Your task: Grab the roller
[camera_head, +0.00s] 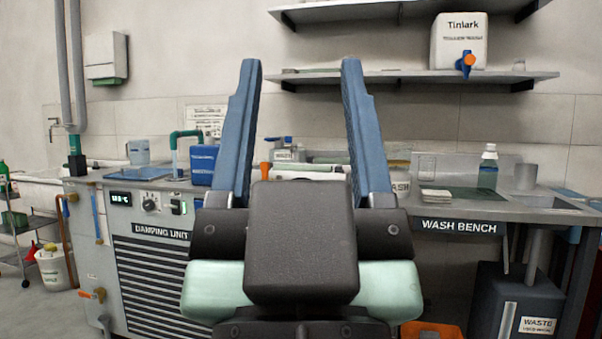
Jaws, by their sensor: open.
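My gripper (301,66) fills the middle of the view, with its two long blue fingers spread wide apart and nothing held between them. Beyond it, in the gap between the fingers, a pale horizontal cylinder (308,175) that looks like the roller lies at the back of the bench. Its ends are hidden or crowded by my fingers, and my dark gripper body covers what lies below it. A touch between gripper and cylinder is not visible.
A blue container (203,165) stands left of my gripper on the damping unit (150,268). The wash bench (462,210) at right holds a bottle (488,168) and a stack of pads (435,196). A shelf (410,77) with a white tank (459,40) hangs above.

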